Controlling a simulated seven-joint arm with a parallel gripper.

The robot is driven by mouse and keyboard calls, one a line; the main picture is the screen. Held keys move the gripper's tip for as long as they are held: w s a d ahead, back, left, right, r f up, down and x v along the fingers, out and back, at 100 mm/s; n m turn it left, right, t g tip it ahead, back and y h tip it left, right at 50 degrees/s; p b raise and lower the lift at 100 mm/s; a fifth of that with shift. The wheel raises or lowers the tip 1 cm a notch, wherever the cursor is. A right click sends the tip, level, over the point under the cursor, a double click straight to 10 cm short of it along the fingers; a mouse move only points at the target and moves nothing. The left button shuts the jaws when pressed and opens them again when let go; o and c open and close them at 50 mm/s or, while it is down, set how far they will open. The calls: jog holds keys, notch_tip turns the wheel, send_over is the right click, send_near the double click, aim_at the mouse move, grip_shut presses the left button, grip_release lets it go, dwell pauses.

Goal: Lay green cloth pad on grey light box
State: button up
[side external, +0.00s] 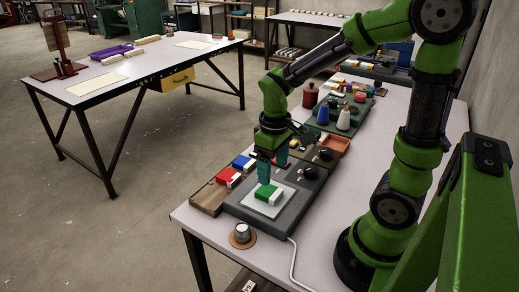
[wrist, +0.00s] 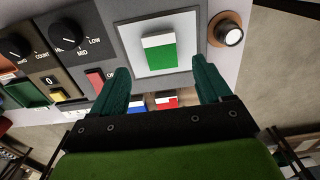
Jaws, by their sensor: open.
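The green cloth pad (side external: 267,191), a small block with a green part and a white part, sits on the pale square panel of the grey light box (side external: 240,206). In the wrist view the pad (wrist: 160,57) lies near the middle of that panel, and the grey frame of the light box (wrist: 119,12) shows around it. My gripper (side external: 266,177) is open just above and behind the pad. In the wrist view its two teal fingers (wrist: 162,73) are spread wide, with nothing held between them. The pad appears apart from both fingers.
A wooden tray (side external: 207,197) beside the box holds a red-and-white pad (side external: 228,177) and a blue-and-white pad (side external: 243,162). Black dials (side external: 311,172) sit on the box's panel. A round metal knob (side external: 242,232) stands near the table's front edge. Bottles (side external: 343,118) stand farther back.

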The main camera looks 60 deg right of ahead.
jog(key=s+a+r+m+t+y, duration=0.1)
jog(key=s+a+r+m+t, duration=0.1)
jog(key=r, duration=0.4)
jog(key=s+a+r+m+t+y, duration=0.1)
jog(key=s+a+r+m+t, duration=0.1)
jog(key=a+r+t, duration=0.2)
notch_tip(320, 180, up, 2)
jog(key=shift+s+a+r+t, duration=0.1)
jog(key=shift+s+a+t, duration=0.1)
jog(key=shift+t, duration=0.4)
